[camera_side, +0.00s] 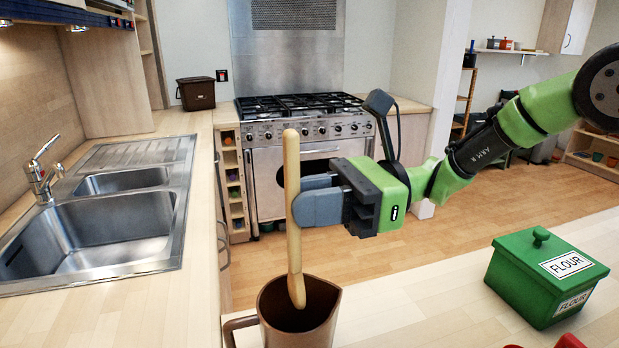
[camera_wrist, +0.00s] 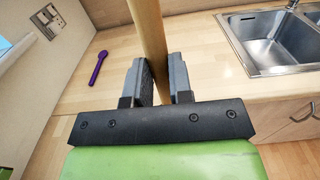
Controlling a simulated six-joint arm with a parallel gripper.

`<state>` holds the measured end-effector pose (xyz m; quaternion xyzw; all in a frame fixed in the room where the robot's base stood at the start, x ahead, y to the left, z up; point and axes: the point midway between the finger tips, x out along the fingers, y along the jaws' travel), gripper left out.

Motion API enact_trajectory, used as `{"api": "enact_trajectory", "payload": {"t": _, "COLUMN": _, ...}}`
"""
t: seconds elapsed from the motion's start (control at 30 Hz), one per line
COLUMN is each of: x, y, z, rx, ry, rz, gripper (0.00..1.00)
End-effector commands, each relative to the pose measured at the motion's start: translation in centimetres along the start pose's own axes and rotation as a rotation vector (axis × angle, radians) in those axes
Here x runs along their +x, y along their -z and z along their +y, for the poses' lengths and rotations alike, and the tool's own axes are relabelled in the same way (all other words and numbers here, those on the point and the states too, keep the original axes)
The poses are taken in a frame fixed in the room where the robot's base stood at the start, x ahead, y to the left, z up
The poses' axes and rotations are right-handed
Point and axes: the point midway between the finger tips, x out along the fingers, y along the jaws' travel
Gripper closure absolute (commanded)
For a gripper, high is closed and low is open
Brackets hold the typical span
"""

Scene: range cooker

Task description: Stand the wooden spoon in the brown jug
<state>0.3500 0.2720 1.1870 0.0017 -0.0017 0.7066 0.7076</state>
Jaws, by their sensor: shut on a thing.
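The wooden spoon (camera_side: 292,180) is upright, with its bowl end pointing down at the mouth of the brown jug (camera_side: 318,325). My gripper (camera_side: 318,200) is shut on the spoon's handle about midway, from the right side. The bowl's lower tip overlaps the jug's opening in the side view; I cannot tell how deep it is inside. The jug stands on the wooden counter with its handle to the left, its lower part cut off by the picture edge. In the wrist view the spoon's handle (camera_wrist: 151,40) runs between the two grey fingers. The jug is not visible there.
A green flour box (camera_side: 540,280) stands on the counter at the right, with a red thing (camera_side: 570,341) partly cut off near it. A sink (camera_side: 100,225) is at the left. A purple spoon (camera_wrist: 97,68) lies on the counter in the wrist view. The counter between jug and flour box is clear.

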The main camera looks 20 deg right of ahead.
Motion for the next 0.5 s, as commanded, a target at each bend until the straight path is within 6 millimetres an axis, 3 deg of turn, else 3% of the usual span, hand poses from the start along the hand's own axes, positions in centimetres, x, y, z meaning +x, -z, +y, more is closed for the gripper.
{"api": "enact_trajectory", "payload": {"t": 0.5, "x": 0.0, "y": 4.4, "z": 0.0, "rx": 0.002, "ry": -0.001, "rz": 0.000, "gripper": 1.00}}
